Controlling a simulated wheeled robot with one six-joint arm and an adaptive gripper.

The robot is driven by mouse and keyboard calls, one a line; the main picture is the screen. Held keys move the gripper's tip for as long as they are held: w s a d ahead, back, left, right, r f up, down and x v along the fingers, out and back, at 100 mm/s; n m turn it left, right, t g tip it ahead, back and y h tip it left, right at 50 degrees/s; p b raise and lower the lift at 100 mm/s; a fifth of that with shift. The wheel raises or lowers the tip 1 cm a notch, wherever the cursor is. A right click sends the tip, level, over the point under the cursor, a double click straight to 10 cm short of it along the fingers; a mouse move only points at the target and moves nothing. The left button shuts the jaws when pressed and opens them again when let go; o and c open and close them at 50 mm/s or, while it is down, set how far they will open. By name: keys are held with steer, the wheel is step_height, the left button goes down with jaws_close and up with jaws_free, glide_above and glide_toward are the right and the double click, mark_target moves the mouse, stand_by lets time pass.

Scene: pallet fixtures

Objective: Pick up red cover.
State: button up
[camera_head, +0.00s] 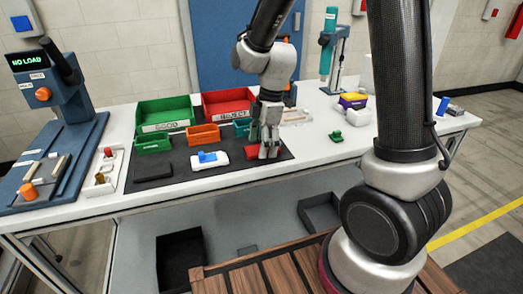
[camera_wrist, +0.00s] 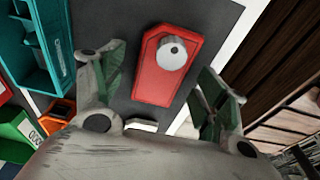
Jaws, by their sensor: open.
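The red cover (camera_head: 250,152) lies on the dark mat on the table, partly hidden by my gripper (camera_head: 268,153). In the wrist view the red cover (camera_wrist: 152,84) is a long block with cut corners and a round silver disc on its top. My gripper (camera_wrist: 160,62) is open, with one finger on each side of the cover. A gap shows between each finger and the cover, and nothing is held. The fingertips are low, close to the mat.
A green GOOD bin (camera_head: 165,112) and a red REJECT bin (camera_head: 227,101) stand behind, with a small orange bin (camera_head: 203,134) and a teal bin (camera_wrist: 30,50) nearby. A white and blue part (camera_head: 208,159) lies left of the gripper. A green part (camera_head: 336,136) sits to the right.

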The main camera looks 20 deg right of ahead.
steer(key=shift+f, duration=0.3)
steer(key=c, duration=1.1)
